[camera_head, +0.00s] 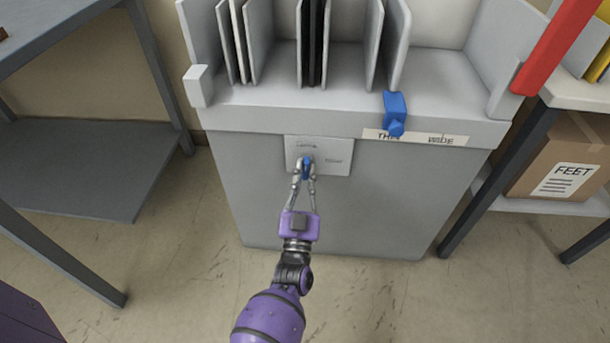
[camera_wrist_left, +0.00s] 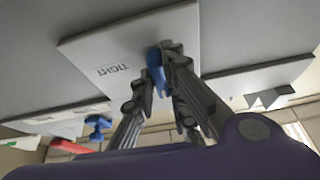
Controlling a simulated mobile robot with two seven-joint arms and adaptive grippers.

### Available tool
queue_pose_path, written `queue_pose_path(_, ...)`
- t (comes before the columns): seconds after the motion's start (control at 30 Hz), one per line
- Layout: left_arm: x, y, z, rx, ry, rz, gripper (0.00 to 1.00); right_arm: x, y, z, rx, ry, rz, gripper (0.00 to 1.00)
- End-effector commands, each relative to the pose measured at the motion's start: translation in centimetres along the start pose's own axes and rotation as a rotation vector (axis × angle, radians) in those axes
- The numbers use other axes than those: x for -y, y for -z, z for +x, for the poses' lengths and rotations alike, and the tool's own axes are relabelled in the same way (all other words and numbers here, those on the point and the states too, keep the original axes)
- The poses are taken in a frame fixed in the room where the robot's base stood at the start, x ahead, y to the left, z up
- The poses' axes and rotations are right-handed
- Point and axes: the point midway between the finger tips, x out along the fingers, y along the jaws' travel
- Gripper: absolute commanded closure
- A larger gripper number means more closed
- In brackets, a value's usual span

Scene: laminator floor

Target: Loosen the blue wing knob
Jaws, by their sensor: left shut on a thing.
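The blue wing knob (camera_head: 307,167) sits on a pale plate (camera_head: 337,160) on the front of the grey machine. My left gripper (camera_head: 306,172) is shut on the knob, one finger on each side. In the left wrist view the knob (camera_wrist_left: 157,72) shows between the fingers (camera_wrist_left: 160,75), which cover part of it. The plate (camera_wrist_left: 110,50) there bears the word TIGHT. The knob's exact turn angle is hard to tell. My right gripper is in neither view.
A blue slider (camera_head: 396,110) stands on the machine's front ledge beside a THIN/WIDE label (camera_head: 415,137). A red bar (camera_head: 560,45) rises at right. Grey shelving (camera_head: 80,160) stands left; a cardboard box (camera_head: 560,160) sits on a right shelf. Floor before the machine is clear.

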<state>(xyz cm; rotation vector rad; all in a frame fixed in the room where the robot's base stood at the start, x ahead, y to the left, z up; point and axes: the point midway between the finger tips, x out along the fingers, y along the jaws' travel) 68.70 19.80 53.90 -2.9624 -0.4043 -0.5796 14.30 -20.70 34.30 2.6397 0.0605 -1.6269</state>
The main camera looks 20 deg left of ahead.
Motion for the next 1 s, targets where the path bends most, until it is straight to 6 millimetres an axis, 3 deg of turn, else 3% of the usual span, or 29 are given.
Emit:
queue_pose_path(0.67, 0.04, 0.12, 0.13, -0.003, 0.025, -0.057, 1.00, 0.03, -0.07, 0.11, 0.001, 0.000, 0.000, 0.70)
queue_pose_path(0.7, 0.04, 0.12, 0.14, -0.003, 0.025, -0.057, 0.83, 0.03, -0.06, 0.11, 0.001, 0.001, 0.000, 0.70)
queue_pose_path(0.8, 0.03, 0.11, 0.13, -0.003, 0.024, -0.056, 0.70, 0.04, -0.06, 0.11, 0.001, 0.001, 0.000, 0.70)
queue_pose_path(1.0, -0.01, 0.06, 0.07, -0.001, 0.023, -0.055, 0.69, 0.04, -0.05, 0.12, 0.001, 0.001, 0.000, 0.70)
